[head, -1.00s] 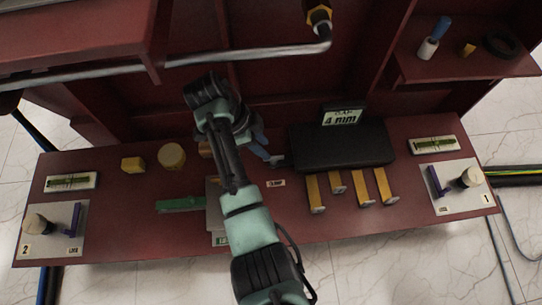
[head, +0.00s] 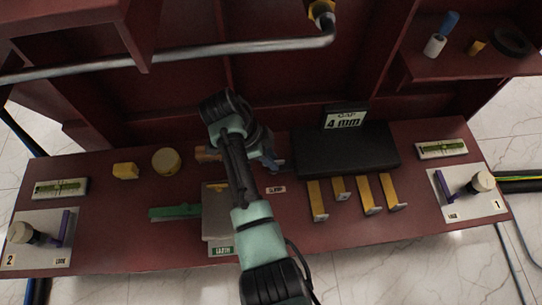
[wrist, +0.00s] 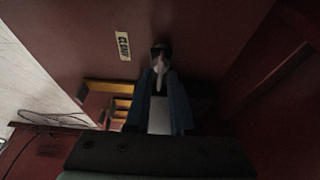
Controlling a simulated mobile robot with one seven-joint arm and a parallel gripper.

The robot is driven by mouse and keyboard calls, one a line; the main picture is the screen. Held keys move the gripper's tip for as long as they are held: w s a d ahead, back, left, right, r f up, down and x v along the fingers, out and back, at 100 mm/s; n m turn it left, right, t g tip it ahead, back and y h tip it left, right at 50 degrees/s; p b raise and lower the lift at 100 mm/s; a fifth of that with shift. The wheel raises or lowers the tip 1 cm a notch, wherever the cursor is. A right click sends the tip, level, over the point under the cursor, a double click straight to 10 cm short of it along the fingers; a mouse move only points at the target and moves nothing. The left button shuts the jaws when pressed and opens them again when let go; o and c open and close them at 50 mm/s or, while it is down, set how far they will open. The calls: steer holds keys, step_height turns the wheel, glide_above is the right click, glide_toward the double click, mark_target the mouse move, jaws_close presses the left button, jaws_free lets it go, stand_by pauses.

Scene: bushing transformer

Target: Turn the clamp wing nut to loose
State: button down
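My gripper (wrist: 158,92) has two blue fingers, which point at a small pale piece with a dark top (wrist: 160,56), probably the clamp wing nut, beside the CLAMP label (wrist: 124,43). The fingertips are at or around this piece; the dim view does not show whether they touch it. A pale strip shows between the fingers. In the head view my gripper (head: 272,160) is low over the bench, just behind the CLAMP label (head: 276,189). My arm hides most of the clamp area there, and the nut's turn position cannot be read.
A black block with a 4 mm gap sign (head: 345,119) stands right of my gripper, with several yellow pieces (head: 368,194) before it. A green-handled earth lever (head: 175,212) is at left. Numbered plates (head: 40,238) sit at both bench ends. A pipe (head: 190,60) crosses behind.

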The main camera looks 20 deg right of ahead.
steer(key=shift+r+n+p, duration=0.15)
steer(key=shift+n+p, duration=0.15)
steer(key=shift+p, duration=0.35)
steer(key=shift+s+r+n+t+p, duration=0.15)
steer(key=shift+n+t+p, duration=0.25)
steer(key=shift+p, duration=0.6)
steer(key=n+p, duration=0.2)
steer(key=p, duration=0.2)
steer(key=shift+r+n+t, duration=0.1)
steer(key=shift+n+t, duration=0.2)
steer(key=n+t+p, duration=0.1)
steer(key=n+p, duration=0.2)
steer(key=n+t+p, duration=0.1)
steer(key=n+p, duration=0.2)
steer(key=shift+s+y, duration=0.2)
steer(key=shift+y, duration=0.1)
steer(key=n+p, duration=0.1)
steer(key=n+t, duration=0.1)
steer(key=n+y+p, duration=0.1)
steer(key=shift+d+f+n+p, duration=0.15)
steer(key=shift+f+n+p, duration=0.1)
steer(key=shift+n+p, duration=0.15)
steer(key=shift+f+n+t+y+p, duration=0.1)
steer(key=shift+n+t+y+p, duration=0.55)
steer(key=shift+n, duration=1.25)
